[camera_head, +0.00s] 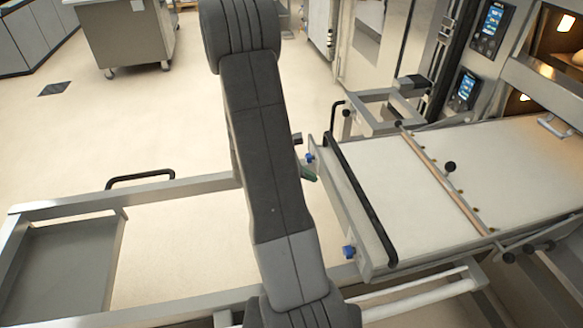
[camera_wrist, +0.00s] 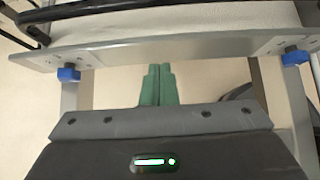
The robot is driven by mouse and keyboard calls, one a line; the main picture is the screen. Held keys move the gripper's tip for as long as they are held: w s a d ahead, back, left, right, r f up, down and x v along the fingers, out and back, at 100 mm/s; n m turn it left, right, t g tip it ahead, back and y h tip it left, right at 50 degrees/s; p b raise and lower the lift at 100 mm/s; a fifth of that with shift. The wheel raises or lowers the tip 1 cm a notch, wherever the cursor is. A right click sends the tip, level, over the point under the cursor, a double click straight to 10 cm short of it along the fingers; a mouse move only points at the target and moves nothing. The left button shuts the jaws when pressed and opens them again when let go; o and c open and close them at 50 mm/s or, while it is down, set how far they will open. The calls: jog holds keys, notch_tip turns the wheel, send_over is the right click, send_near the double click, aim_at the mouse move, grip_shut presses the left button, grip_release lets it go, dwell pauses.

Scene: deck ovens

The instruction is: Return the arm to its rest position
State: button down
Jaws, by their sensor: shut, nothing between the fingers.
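My gripper (camera_wrist: 159,85) shows in the wrist view as two green fingers, side by side and shut with nothing between them. In the head view only a small green part of the gripper (camera_head: 308,173) shows; my dark arm hides the rest. It is close to the front left edge of a loader with a pale belt (camera_head: 380,165). In the wrist view the metal front bar (camera_wrist: 190,45) of this loader lies just beyond the fingertips, apart from them as far as I can tell.
A black handle bar (camera_head: 362,200) runs along the loader's front edge, with blue knobs (camera_head: 349,252) below. A metal frame (camera_head: 170,192) with a grey tray (camera_head: 62,265) stands left. Oven control panels (camera_head: 492,28) are at upper right. Open floor (camera_head: 120,130) lies at upper left.

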aim_at(330, 186)
jog(key=v, duration=0.7)
jog(key=shift+s+a+f, duration=0.15)
jog(key=shift+s+a, duration=0.05)
jog(key=shift+a, duration=0.25)
jog(key=shift+d+f, duration=0.1)
jog(key=x, duration=1.3)
jog(key=shift+w+d+r+b, duration=0.1)
jog(key=shift+d+r+b, duration=0.2)
jog(key=shift+b, duration=0.1)
